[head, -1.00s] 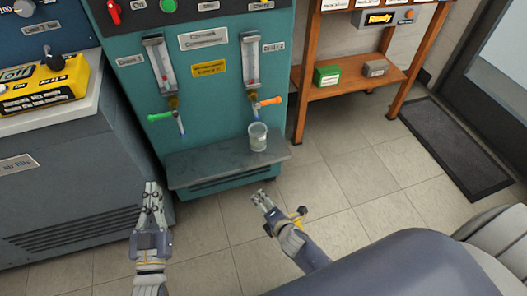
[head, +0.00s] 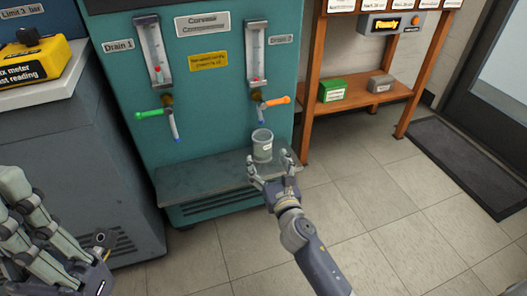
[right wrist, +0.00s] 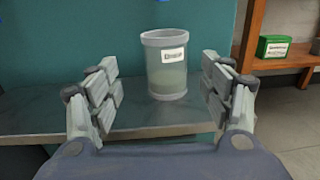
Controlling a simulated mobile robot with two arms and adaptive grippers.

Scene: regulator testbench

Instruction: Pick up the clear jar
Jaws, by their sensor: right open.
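The clear jar (head: 262,143) stands upright near the right end of the grey shelf (head: 205,180) on the teal machine. It has a white label and also shows in the right wrist view (right wrist: 167,78). My right gripper (head: 269,162) is open in front of the jar. In the right wrist view its fingers (right wrist: 160,80) spread to either side of the jar, which appears between them but a little beyond the fingertips. My left gripper (head: 40,235) is large at the lower left, away from the jar; its fingertips cannot be made out clearly.
A green-handled tap (head: 152,114) and an orange-handled tap (head: 273,101) hang above the shelf, the orange one just above the jar. A wooden rack (head: 365,92) with a green box (head: 332,91) stands to the right. The shelf left of the jar is bare.

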